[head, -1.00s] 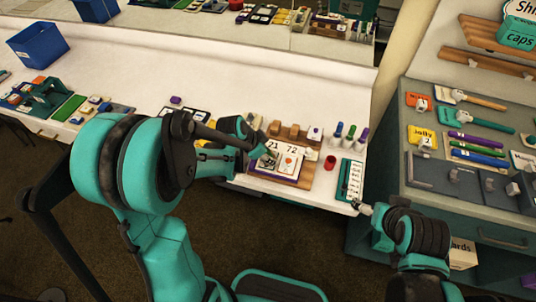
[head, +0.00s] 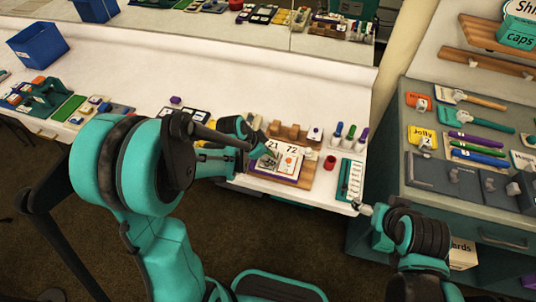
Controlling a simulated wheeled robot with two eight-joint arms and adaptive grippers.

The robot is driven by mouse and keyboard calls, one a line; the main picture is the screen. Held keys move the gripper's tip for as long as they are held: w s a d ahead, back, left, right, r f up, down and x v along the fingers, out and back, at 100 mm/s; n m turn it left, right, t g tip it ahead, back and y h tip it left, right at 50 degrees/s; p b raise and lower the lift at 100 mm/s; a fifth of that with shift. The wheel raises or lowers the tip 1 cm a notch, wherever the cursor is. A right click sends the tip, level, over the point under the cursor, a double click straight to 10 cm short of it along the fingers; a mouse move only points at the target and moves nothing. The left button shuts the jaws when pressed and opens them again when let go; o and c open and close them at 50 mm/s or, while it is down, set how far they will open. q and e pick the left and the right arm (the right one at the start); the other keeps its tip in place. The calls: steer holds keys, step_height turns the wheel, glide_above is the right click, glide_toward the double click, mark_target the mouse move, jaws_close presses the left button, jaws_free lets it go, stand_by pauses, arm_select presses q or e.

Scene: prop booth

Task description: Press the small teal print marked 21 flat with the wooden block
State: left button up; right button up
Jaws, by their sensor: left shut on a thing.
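The print marked 21 (head: 272,146) lies on a wooden board (head: 305,178) at the front of the white table, left of a print marked 72 (head: 292,150). My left gripper (head: 252,160) is just left of the prints, low over the board's left side. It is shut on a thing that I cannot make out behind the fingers. Small brown wooden blocks (head: 290,131) stand behind the board; I cannot tell whether one of them is the pressing block. My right gripper (head: 362,208) is right of the board, near the table's front corner; its finger opening is unclear.
A red pot (head: 330,162) and a teal-edged card (head: 350,181) are right of the board. Several markers (head: 350,135) stand behind them. A grey cabinet (head: 460,208) with tools stands at the right. The table's middle left is fairly clear.

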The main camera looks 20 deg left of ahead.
arm_select(q)
steer(key=shift+r, duration=0.1)
steer(key=shift+r+p, duration=0.5)
steer(key=shift+p, duration=0.05)
steer(key=shift+s+r+p, duration=0.2)
steer(key=shift+r+p, duration=0.75)
steer(key=shift+r, duration=0.25)
steer(key=shift+s+r+p, duration=0.2)
steer(key=shift+r+p, duration=0.7)
steer(key=shift+r, duration=0.3)
steer(key=shift+f, duration=0.1)
steer(key=shift+s+f+n, duration=0.2)
steer(key=shift+f+n, duration=0.05)
steer(key=shift+n, duration=0.05)
steer(key=s+f+n+y, duration=0.1)
steer(key=n, duration=0.1)
steer(key=s+a+n+y, duration=0.1)
steer(key=f+n+t+y, duration=0.1)
steer(key=n, duration=0.1)
steer(key=shift+s+a+f+n, duration=0.2)
steer(key=shift+s+f+n, duration=0.1)
steer(key=shift+s+f, duration=0.1)
steer(key=n+y, duration=0.1)
steer(key=n, duration=0.1)
steer(key=s+a+n, duration=0.1)
steer(key=shift+s+a+f+n+y, duration=0.15)
steer(key=shift+s+f+n+y, duration=0.05)
steer(key=shift+n+y, duration=0.2)
steer(key=shift+o, duration=0.6)
